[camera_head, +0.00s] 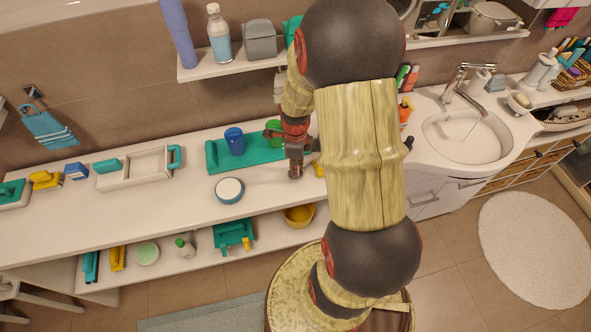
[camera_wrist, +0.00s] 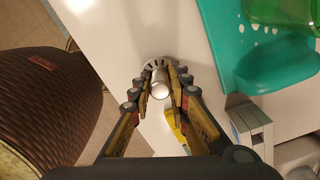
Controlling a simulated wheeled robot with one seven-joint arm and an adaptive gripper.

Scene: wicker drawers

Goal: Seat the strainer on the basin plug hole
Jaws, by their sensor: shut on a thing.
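The strainer (camera_wrist: 157,66) is a small silvery metal piece with a slotted round rim and a rounded knob. In the wrist view my gripper (camera_wrist: 160,88) is shut on its knob, with a finger on either side. In the head view my gripper (camera_head: 295,170) is over the white counter, right of the teal tray; the strainer is too small to make out there. The white basin (camera_head: 467,137) is to the right, beyond my arm, under a chrome faucet (camera_head: 453,84). Its plug hole is too small to make out clearly.
A teal tray (camera_head: 215,155) bears a blue cup (camera_head: 234,141); a green cup (camera_head: 273,132) is at its right. A round blue-and-white tin (camera_head: 229,189) stands in front. An orange-topped bottle (camera_head: 404,112) stands between my arm and the basin. A shelf (camera_head: 205,70) overhangs the back.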

